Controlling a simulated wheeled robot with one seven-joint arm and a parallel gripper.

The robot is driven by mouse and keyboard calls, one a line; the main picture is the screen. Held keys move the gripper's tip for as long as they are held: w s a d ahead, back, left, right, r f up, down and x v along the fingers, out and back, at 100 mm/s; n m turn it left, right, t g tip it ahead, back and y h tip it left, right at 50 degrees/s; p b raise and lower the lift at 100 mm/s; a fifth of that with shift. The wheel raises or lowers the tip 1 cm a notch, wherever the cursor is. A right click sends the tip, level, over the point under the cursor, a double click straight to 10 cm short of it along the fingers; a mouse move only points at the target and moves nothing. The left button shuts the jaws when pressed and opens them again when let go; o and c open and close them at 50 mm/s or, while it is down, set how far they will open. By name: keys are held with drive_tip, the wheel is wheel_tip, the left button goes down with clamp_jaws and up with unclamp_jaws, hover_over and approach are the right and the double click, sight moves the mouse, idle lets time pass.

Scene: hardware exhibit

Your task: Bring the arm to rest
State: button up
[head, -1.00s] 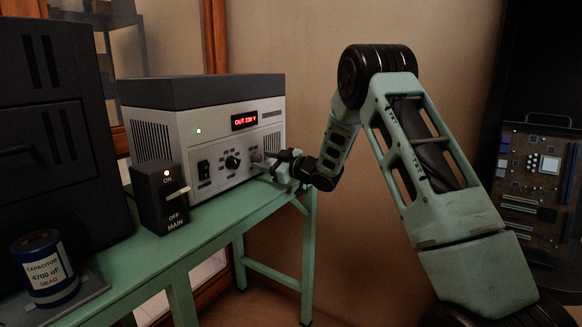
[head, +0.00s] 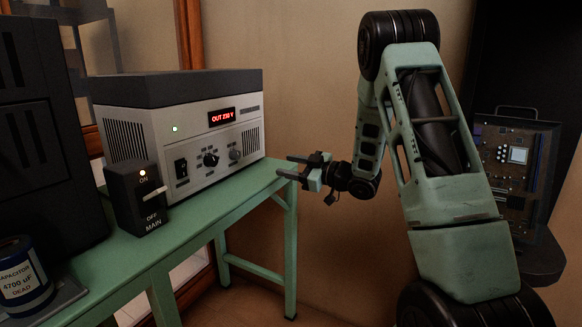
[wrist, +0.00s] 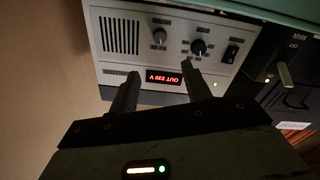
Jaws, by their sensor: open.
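My gripper (head: 298,167) is open and empty in the head view, by the right end of the green bench (head: 190,218), apart from the grey power unit (head: 200,145). In the wrist view the two fingers of my gripper (wrist: 160,88) stand apart, with the power unit (wrist: 120,40) beyond them, upside down. Its red display (head: 222,117) reads OUT 230 V and a green lamp is lit. Its knobs show clear of my gripper.
A black MAIN switch box (head: 130,205) with a lit lamp by ON stands left of the unit. A circuit board (head: 515,170) is at right. Open space lies between bench and arm.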

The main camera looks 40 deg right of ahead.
drive_tip(key=shift+a, duration=0.1)
idle(0.4)
drive_tip(key=w+a+m+g+h, duration=0.1)
drive_tip(key=w+a+g+h, duration=0.2)
drive_tip(key=a, duration=0.9)
drive_tip(key=s+a+f+m+g, duration=0.15)
drive_tip(key=s+a+g, duration=0.3)
drive_tip(key=a, duration=0.85)
drive_tip(key=s+a+f+n+g+h, duration=0.1)
drive_tip(key=s+a+g, duration=0.25)
drive_tip(key=s, duration=0.65)
drive_tip(key=s+a+f+g+h, duration=0.15)
drive_tip(key=s+a, duration=0.35)
drive_tip(key=s, duration=0.5)
drive_tip(key=s+a+f+n+g, duration=0.1)
drive_tip(key=s+a+g, duration=0.3)
drive_tip(key=s, duration=0.6)
wheel_tip(320, 180, up, 20)
drive_tip(key=s+p, duration=0.2)
drive_tip(key=p, duration=1.8)
drive_tip(key=shift+s+f, duration=0.15)
drive_tip(key=shift+g, duration=0.25)
